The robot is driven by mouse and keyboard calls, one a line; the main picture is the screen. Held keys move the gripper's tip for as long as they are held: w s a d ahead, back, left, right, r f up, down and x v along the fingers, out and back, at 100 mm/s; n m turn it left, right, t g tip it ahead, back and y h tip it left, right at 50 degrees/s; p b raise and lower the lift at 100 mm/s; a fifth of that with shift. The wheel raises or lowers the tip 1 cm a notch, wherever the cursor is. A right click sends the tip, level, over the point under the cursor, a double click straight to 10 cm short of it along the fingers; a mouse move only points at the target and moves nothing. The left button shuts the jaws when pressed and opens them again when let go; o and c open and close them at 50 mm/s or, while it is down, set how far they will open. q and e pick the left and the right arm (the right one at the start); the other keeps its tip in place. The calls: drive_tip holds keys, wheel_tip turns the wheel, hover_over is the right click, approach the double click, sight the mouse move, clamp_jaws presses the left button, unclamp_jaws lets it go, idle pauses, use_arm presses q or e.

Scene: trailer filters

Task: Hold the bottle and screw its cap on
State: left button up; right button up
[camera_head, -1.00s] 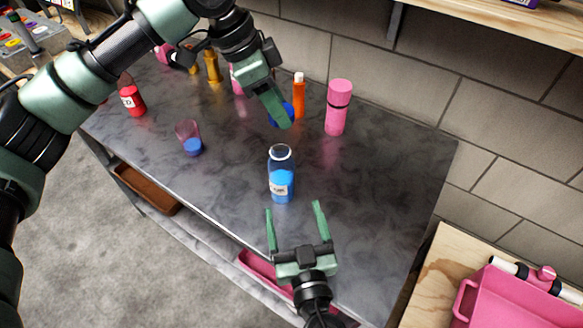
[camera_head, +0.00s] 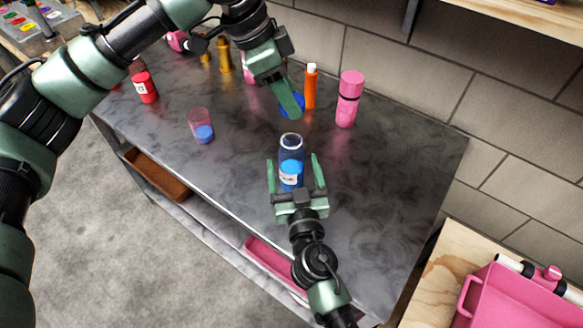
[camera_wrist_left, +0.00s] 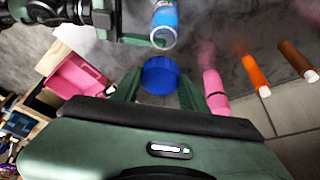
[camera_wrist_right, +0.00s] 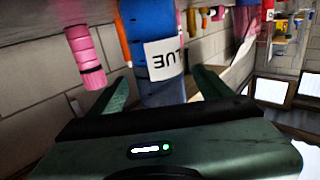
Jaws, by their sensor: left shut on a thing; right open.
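A clear bottle with blue contents and a white label (camera_head: 290,170) stands upright and open-topped on the dark table. My right gripper (camera_head: 293,168) is open with its fingers on either side of the bottle. In the right wrist view the bottle (camera_wrist_right: 155,40) stands between the fingers, its label partly reading "LUE"; contact cannot be told. My left gripper (camera_wrist_left: 158,88) is shut on the blue cap (camera_wrist_left: 160,75), held behind and above the bottle. The cap also shows in the head view (camera_head: 287,103), partly hidden by a finger.
A pink bottle (camera_head: 348,100) and an orange bottle (camera_head: 310,86) stand behind, near the brick wall. A pink bin (camera_head: 520,310) sits at the lower right.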

drive_tip(key=shift+w+a, duration=0.15)
drive_tip(key=shift+w, duration=0.6)
clamp_jaws()
use_arm(q)
hover_over(293, 134)
drive_tip(key=shift+a+f, duration=0.25)
drive_tip(key=shift+f, duration=1)
drive_tip(key=shift+a+f, duration=0.2)
drive_tip(key=shift+f, duration=1.05)
drive_tip(key=shift+f, duration=0.1)
drive_tip(key=shift+f, duration=0.75)
drive_tip(key=shift+f, duration=0.6)
